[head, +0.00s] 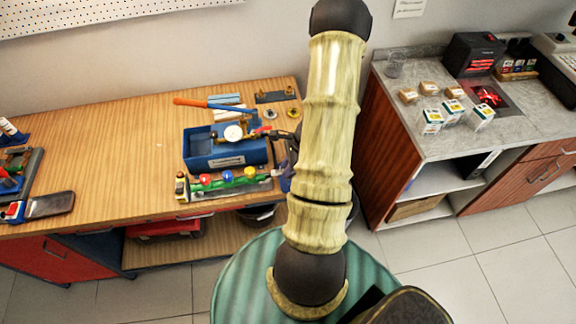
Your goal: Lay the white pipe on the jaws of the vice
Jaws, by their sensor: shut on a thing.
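My gripper (284,146) is at the right end of the wooden bench, beside the blue open box, and is largely hidden behind my arm. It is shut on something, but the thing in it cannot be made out. Several pale long pieces (226,101) lie behind the blue box; I cannot tell whether one of them is the white pipe. I cannot pick out the vice with certainty; a blue and red tool (12,184) at the left edge of the bench is cut off by the picture.
A grey counter (420,95) stands right.

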